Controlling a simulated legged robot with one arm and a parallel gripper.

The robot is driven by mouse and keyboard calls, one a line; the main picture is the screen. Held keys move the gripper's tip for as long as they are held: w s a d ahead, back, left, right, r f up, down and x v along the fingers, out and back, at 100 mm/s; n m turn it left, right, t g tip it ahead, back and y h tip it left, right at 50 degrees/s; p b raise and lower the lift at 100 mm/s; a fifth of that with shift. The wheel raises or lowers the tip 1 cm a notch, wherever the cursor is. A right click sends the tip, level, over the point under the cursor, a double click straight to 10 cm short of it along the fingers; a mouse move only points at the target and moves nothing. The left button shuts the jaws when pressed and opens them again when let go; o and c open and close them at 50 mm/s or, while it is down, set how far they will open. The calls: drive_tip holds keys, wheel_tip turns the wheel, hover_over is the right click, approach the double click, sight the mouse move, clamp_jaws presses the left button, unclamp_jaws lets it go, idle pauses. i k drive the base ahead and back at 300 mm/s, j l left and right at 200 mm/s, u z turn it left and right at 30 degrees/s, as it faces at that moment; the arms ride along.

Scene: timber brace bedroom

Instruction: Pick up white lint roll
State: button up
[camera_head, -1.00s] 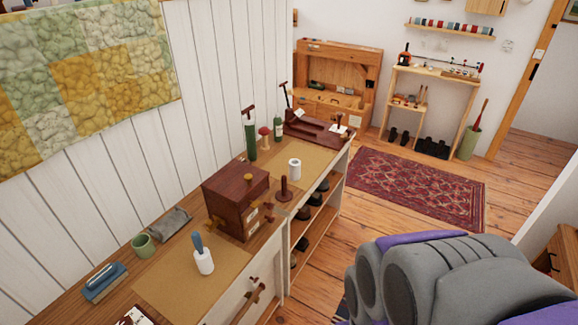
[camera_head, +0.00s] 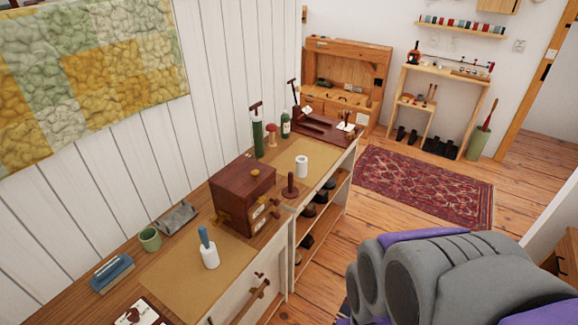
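A plain white roll (camera_head: 301,167) stands upright on a tan mat on the far part of the long bench, beside a dark wooden peg on a round base (camera_head: 290,187). A second white roll with a blue handle (camera_head: 209,253) stands upright on the nearer tan mat (camera_head: 180,290). I cannot tell for certain which of the two is the lint roll. My grey and purple arm fills the lower right. My gripper's fingers do not show, and neither roll is touched by anything of mine.
A dark wooden box (camera_head: 240,196) stands between the two rolls. Green bottles (camera_head: 257,137) and a red-topped item (camera_head: 271,135) stand by the wall. A green cup (camera_head: 150,239) and a blue brush-like item (camera_head: 112,273) are at the near left. Wooden floor and a red rug (camera_head: 424,186) lie to the right.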

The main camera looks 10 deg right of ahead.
sight(301, 167)
drive_tip(key=i+l+u, duration=0.2)
drive_tip(key=u, duration=0.2)
drive_tip(key=i+l+u, duration=0.15)
drive_tip(key=l+u, duration=0.25)
drive_tip(key=i+l, duration=0.15)
drive_tip(key=l, duration=0.2)
drive_tip(key=i+l+u, duration=0.15)
drive_tip(key=l, duration=0.25)
drive_tip(key=i+l, duration=0.15)
drive_tip(key=l, duration=0.2)
drive_tip(key=i+l+u, duration=0.15)
drive_tip(key=l, duration=0.25)
drive_tip(key=i+l, duration=0.1)
drive_tip(key=l, duration=0.25)
drive_tip(key=i+l+u, duration=0.15)
drive_tip(key=l, duration=0.25)
drive_tip(key=i+l, duration=0.1)
drive_tip(key=l, duration=0.35)
drive_tip(key=i+l, duration=0.1)
drive_tip(key=l, duration=0.85)
drive_tip(key=i+l, duration=0.15)
drive_tip(key=l, duration=0.3)
